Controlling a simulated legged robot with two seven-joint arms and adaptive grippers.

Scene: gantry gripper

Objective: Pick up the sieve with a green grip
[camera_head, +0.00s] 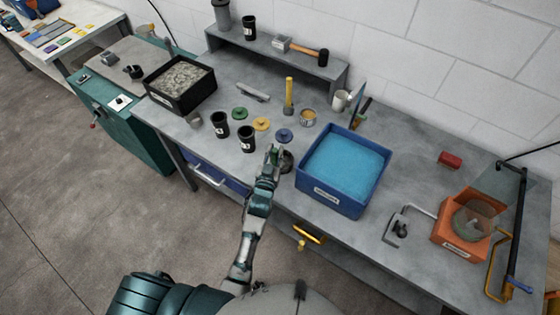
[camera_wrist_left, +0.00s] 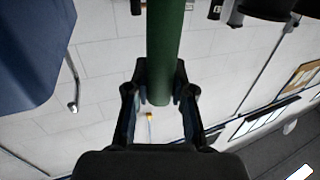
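My left gripper (camera_head: 272,153) is over the front part of the workbench, left of the blue tub. In the left wrist view a green cylindrical grip (camera_wrist_left: 165,50) runs down between the two fingers (camera_wrist_left: 160,88), with a finger pad against each side. A little green also shows between the fingers in the head view. The sieve's dark round part (camera_head: 287,162) shows just right of the gripper, low at the bench; the fingers partly hide it. I cannot tell whether it touches the bench. My right gripper is in neither view.
The blue tub (camera_head: 318,197) with light blue contents stands close on the right. A black bin (camera_head: 180,103) is at the far left, an orange box (camera_head: 458,245) at the right.

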